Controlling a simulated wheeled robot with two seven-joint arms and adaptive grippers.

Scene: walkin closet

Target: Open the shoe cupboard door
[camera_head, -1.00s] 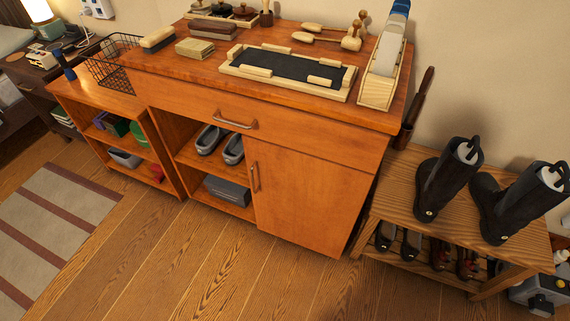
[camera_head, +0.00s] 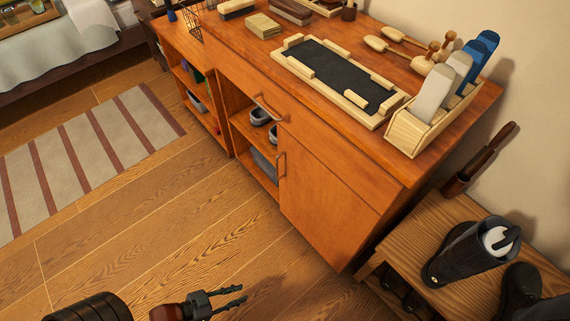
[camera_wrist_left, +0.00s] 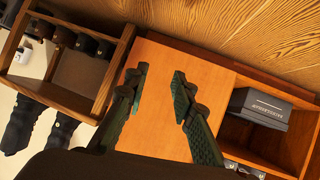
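The shoe cupboard (camera_head: 345,130) is an orange-brown wooden cabinet. Its door (camera_head: 325,200) is shut on the right part of the front, with a vertical metal handle (camera_head: 281,168) near its left edge. My left gripper (camera_head: 242,295) is at the bottom of the head view, over the floor in front of the cupboard and apart from the door and handle. In the left wrist view, its two dark fingers (camera_wrist_left: 159,72) are spread with nothing between them, and the door panel (camera_wrist_left: 160,115) lies behind them. The handle is not visible there. My right gripper is not in view.
A drawer handle (camera_head: 268,108) sticks out above. A wooden bench (camera_head: 415,235) with black boots (camera_head: 470,250) stands close on the right. The floor in front is clear, with a striped rug (camera_head: 85,150) further left.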

